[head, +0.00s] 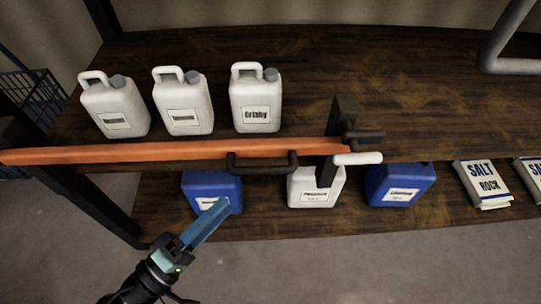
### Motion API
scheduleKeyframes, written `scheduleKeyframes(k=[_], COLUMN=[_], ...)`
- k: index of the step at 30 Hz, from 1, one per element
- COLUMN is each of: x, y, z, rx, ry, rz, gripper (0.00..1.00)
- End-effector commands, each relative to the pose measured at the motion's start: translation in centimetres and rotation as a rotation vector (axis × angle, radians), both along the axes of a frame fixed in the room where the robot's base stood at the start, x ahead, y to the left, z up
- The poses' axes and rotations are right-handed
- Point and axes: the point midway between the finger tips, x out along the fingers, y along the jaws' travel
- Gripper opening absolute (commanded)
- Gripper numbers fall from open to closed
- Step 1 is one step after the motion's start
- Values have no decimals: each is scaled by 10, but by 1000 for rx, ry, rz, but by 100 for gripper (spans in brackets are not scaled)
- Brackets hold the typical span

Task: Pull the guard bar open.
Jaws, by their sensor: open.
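The guard bar (150,152) is a long orange bar running across the front of the upper shelf, from the left picture edge to a dark upright post (343,112). A dark U-shaped handle (262,167) sits on its front. At the right end, near the post, are a dark lever (365,136) and a white-ended lever (358,159). My gripper (223,205) is at lower left, below the bar and left of the handle, apart from both. It is open and empty, its blue fingers overlapping in this view and partly covering a blue jug.
Three white jugs (183,108) stand behind the bar. The lower shelf holds blue jugs (400,185), a white jug (314,190) and salt bags (482,182). A grey pipe (510,40) is at upper right, a wire basket (35,95) at left. Floor in front looks clear.

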Motion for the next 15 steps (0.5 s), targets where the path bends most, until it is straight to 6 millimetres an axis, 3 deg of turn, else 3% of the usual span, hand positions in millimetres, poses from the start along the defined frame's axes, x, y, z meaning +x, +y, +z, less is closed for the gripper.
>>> scheduleKeyframes(k=[15], x=[69], y=[-71], z=[16], rx=[2], ry=[-1], rz=[-5], gripper=[52])
